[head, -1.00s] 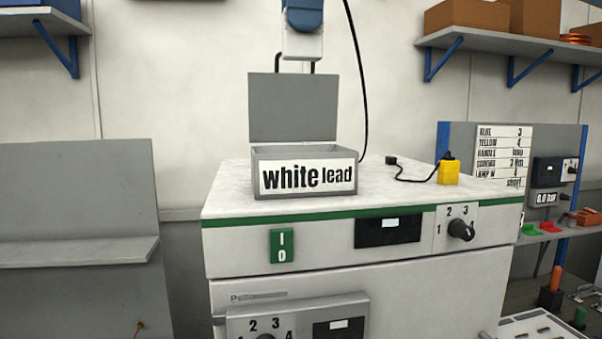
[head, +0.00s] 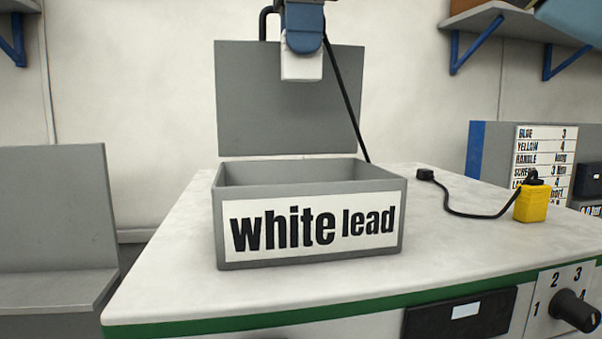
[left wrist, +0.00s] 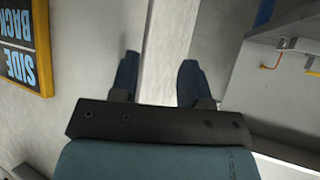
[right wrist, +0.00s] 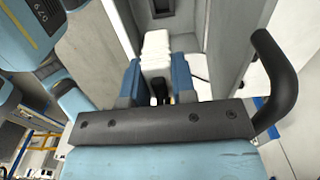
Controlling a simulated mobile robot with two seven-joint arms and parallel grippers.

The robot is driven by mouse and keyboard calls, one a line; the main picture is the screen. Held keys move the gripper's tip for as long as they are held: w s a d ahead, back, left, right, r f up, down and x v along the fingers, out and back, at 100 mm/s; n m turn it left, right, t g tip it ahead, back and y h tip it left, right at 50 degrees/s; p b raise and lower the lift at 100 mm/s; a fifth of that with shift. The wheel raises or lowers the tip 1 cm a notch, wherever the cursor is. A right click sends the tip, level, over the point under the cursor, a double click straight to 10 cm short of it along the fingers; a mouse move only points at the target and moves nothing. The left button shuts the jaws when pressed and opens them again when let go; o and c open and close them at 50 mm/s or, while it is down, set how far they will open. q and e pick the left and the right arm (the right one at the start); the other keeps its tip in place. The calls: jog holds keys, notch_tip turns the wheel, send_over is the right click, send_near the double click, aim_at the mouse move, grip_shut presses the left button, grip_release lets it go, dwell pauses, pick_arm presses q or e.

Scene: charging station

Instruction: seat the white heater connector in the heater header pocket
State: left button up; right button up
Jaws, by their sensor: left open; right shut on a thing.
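The white heater connector (head: 302,68) is in my right gripper (head: 303,44), at the top of the head view. It hangs above the open grey box (head: 216,225) labelled "white lead", in front of its raised back panel, clear of the box walls. In the right wrist view the connector (right wrist: 157,48) is between the two blue fingers of my right gripper (right wrist: 157,72), pointing toward a dark part (right wrist: 163,8) between grey walls. I cannot tell if that part is the header pocket; the box floor is hidden in the head view. My left gripper (left wrist: 158,78) is open and empty.
A black cable (head: 349,105) runs from near my right gripper down behind the box. A yellow block (head: 538,202) with a black lead lies right on the white bench top (head: 170,285). A grey stand (head: 55,210) is at the left.

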aim_at(302, 81)
jog(key=f, duration=1.2)
jog(key=shift+w+f, duration=0.25)
jog(key=shift+w, duration=0.05)
jog(key=shift+s+d+f, duration=0.1)
jog(key=shift+s+f, duration=0.1)
jog(key=shift+f, duration=0.25)
jog(key=shift+w+f, duration=0.15)
jog(key=shift+f, duration=1.75)
jog(key=o, duration=0.9)
jog(key=shift+f, duration=0.1)
jog(key=r, duration=1.1)
jog(key=shift+s+r, duration=0.2)
jog(key=shift+r, duration=0.5)
jog(key=shift+w, duration=0.1)
jog(key=shift+f, duration=0.1)
